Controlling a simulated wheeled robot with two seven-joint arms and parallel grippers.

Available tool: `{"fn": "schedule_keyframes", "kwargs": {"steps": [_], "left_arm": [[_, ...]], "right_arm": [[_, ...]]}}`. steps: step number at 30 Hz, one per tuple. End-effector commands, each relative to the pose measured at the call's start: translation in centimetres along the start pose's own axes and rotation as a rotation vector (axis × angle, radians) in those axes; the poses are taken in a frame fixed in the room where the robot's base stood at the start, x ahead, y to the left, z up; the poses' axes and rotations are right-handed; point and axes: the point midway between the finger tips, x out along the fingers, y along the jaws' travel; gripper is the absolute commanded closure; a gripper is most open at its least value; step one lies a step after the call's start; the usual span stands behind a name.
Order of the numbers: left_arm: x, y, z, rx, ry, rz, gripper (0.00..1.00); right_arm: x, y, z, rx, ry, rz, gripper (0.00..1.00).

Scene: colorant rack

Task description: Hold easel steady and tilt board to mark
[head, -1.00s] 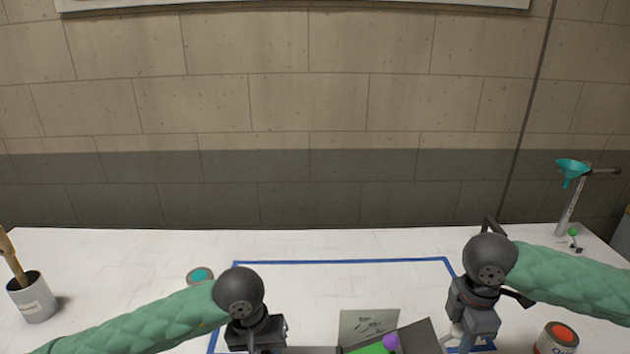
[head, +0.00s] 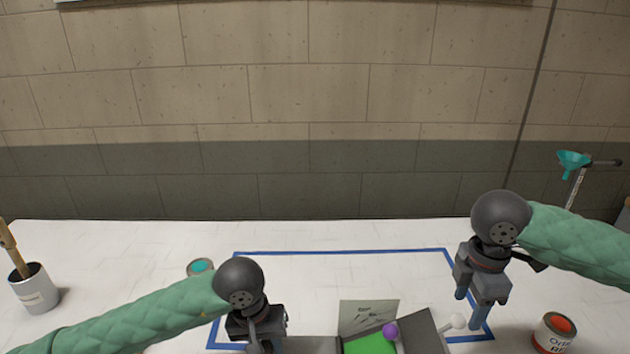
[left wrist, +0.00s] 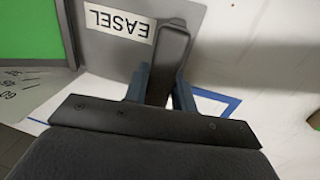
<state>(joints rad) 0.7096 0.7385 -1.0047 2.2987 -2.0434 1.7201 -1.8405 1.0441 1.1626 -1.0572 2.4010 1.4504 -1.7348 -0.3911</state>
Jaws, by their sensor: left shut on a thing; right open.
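The grey easel (head: 312,345) sits at the bottom edge of the head view, partly cut off. Its base with the "EASEL" label (left wrist: 118,22) shows in the left wrist view. A green board (head: 368,345) lies in it, with a purple knob (head: 390,330) above. A marked card (head: 366,316) stands behind it. My left gripper (left wrist: 160,88) is shut on the easel's dark grey upright handle (left wrist: 168,50).
A blue outline (head: 340,252) is marked on the white table (head: 130,255). A teal-topped tin (head: 200,267) is behind my left arm.

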Motion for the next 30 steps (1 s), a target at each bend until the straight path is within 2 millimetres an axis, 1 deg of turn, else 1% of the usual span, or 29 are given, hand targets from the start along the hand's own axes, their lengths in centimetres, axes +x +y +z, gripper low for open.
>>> {"fn": "schedule_keyframes", "kwargs": {"steps": [1, 3, 6, 9, 14, 22, 23, 24, 26, 27, 30], "left_arm": [[0.0, 0.0, 0.0, 0.000, 0.000, 0.001, 1.00], [0.1, 0.0, 0.0, 0.000, 0.000, 0.001, 1.00], [0.1, 0.0, 0.0, 0.000, 0.000, 0.001, 1.00], [0.1, 0.0, 0.0, 0.000, -0.001, 0.001, 1.00], [0.1, 0.0, 0.0, 0.000, -0.001, 0.001, 1.00], [0.1, 0.0, 0.0, 0.000, -0.001, 0.001, 1.00], [0.1, 0.0, 0.0, 0.000, -0.001, 0.001, 0.70], [0.1, 0.0, 0.0, 0.000, -0.001, 0.001, 0.62], [0.0, 0.0, 0.0, 0.000, 0.000, 0.001, 0.50], [0.0, 0.0, 0.0, 0.000, 0.000, 0.000, 0.49], [0.0, 0.0, 0.0, 0.000, 0.000, 0.000, 0.49]], "right_arm": [[-1.0, 0.1, -0.1, -0.001, 0.002, 0.002, 0.46], [-2.2, 0.1, 0.0, 0.000, 0.001, 0.002, 0.46], [-3.7, 0.1, -0.1, 0.000, 0.002, 0.002, 0.46], [-4.7, 0.1, 0.0, 0.001, 0.001, 0.000, 0.46], [-5.6, 0.0, 0.0, 0.000, 0.001, 0.000, 0.46], [-5.7, 0.0, 0.0, 0.001, 0.000, -0.001, 0.46], [-5.7, 0.0, 0.0, 0.001, 0.000, -0.001, 0.46], [-5.7, 0.0, 0.0, 0.001, 0.000, -0.001, 0.46], [-5.7, 0.0, 0.0, 0.001, 0.000, -0.001, 0.46], [-5.7, 0.0, 0.0, 0.001, 0.000, -0.001, 0.46], [-5.7, 0.0, 0.0, 0.001, 0.000, -0.001, 0.46]]}}
